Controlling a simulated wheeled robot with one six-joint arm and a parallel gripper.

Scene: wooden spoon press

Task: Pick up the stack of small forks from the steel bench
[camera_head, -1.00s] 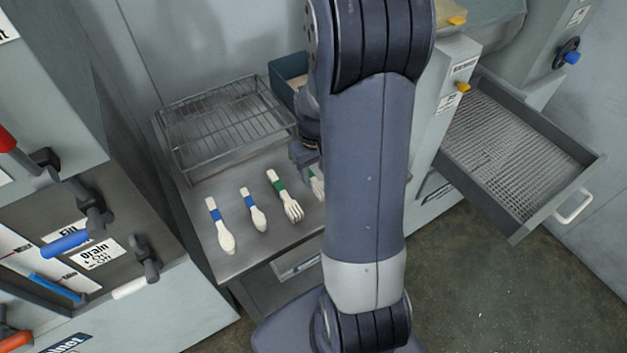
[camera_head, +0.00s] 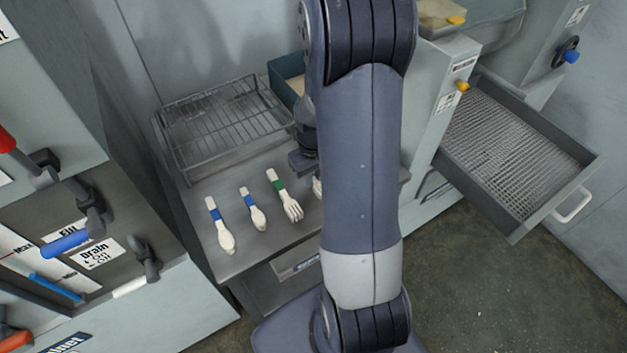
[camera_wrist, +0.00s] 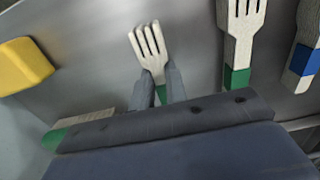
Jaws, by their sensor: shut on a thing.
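In the wrist view, my gripper (camera_wrist: 162,85) is shut on the small forks (camera_wrist: 150,52), seen as one pale wooden fork with its tines pointing away. A green band shows between the fingers. I cannot tell how many forks are stacked. In the head view, my gripper (camera_head: 303,161) is over the right part of the steel bench (camera_head: 235,262), and a pale bit of the small forks (camera_head: 317,187) shows beside my arm. The rest is hidden behind the arm. I cannot tell whether the forks touch the bench.
A larger green-banded fork (camera_head: 288,197) and two blue-banded spoons, one large (camera_head: 220,228) and one smaller (camera_head: 253,210), lie on the bench to the left. A wire rack (camera_head: 222,125) stands behind. An open mesh drawer (camera_head: 515,150) juts out at right. A yellow piece (camera_wrist: 22,66) is at left in the wrist view.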

